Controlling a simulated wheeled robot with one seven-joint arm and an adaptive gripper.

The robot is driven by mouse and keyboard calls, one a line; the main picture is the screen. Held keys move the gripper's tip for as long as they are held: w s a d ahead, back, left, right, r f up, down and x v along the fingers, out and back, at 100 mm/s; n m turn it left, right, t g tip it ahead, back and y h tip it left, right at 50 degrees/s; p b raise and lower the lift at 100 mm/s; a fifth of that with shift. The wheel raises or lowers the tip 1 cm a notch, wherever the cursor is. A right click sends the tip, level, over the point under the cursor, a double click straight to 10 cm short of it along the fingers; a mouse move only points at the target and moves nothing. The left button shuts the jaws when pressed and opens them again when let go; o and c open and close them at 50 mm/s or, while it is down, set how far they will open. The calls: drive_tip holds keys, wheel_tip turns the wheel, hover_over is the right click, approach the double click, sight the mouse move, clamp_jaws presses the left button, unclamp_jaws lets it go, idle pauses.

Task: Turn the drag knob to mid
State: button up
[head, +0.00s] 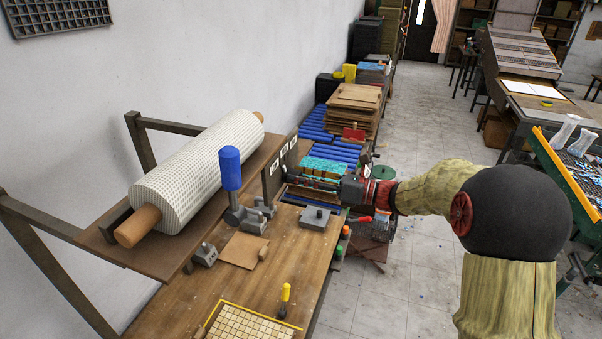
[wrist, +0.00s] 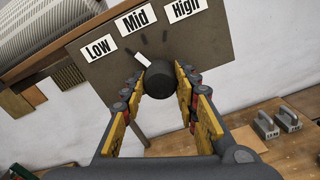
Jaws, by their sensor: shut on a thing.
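The drag knob (wrist: 160,80) is a dark round knob on a grey-brown panel (wrist: 215,60). The panel carries white labels Low (wrist: 98,47), Mid (wrist: 133,20) and High (wrist: 185,8). A short white pointer (wrist: 141,58) sticks out from the knob up and to the left, toward the side of Low, left of the Mid tick. My gripper (wrist: 159,84) has its yellow-padded fingers on both sides of the knob, shut on it. In the head view my gripper (head: 292,181) reaches the panel (head: 272,180) from the right, and the knob is hidden.
A white mosaic roll (head: 195,165) lies on a shelf left of the panel. A blue-handled lever (head: 230,170) and grey metal blocks (head: 315,218) stand on the wooden bench (head: 190,300). Blue rollers (head: 335,150) lie behind my gripper. The floor (head: 415,245) at right is mostly clear.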

drive_tip(key=m+p, duration=0.4)
drive_tip(key=p, duration=0.2)
drive_tip(key=shift+r, duration=0.1)
drive_tip(key=shift+m+p, duration=0.4)
drive_tip(key=o, duration=1.2)
drive_tip(key=shift+c, duration=0.2)
drive_tip(key=v, duration=1.2)
drive_tip(key=shift+w, duration=0.1)
